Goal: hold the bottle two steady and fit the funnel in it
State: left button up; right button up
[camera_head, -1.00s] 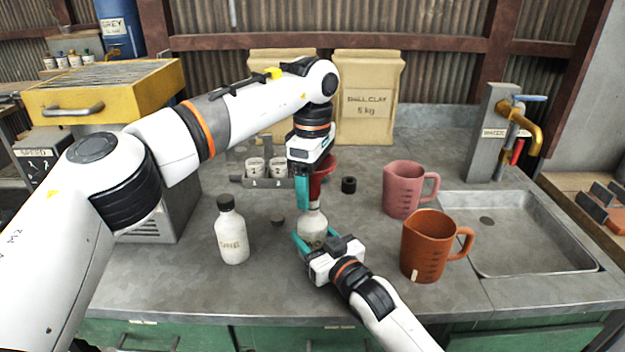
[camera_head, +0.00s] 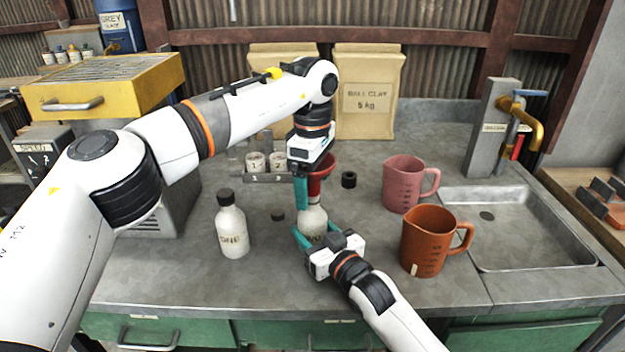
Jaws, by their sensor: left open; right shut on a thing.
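Bottle two (camera_head: 312,217) is a white bottle standing upright on the grey counter, its lower part partly hidden by my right gripper. My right gripper (camera_head: 314,236) is shut on it from the front. The red funnel (camera_head: 321,170) is at the bottle's mouth, wide end up; its lower end meets the bottle neck, though how deep it sits is hard to see. My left gripper (camera_head: 305,190) points down beside the funnel, open, with one teal finger in front of it and covering part of it.
Capped bottle one (camera_head: 232,230) stands to the left. A dark cap (camera_head: 277,215) and a black ring (camera_head: 348,180) lie on the counter. A pink jug (camera_head: 404,185) and an orange jug (camera_head: 428,243) stand right, before the sink (camera_head: 520,225). A rack (camera_head: 268,178) is behind.

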pick_arm(q)
jog(key=shift+o, duration=0.2)
jog(key=shift+o, duration=1.1)
jog(key=shift+r, duration=0.1)
notch_tip(320, 180, up, 12)
jog(key=shift+f, duration=0.1)
pick_arm(e)
jog(key=o, duration=1.1)
jog(key=shift+c, duration=0.2)
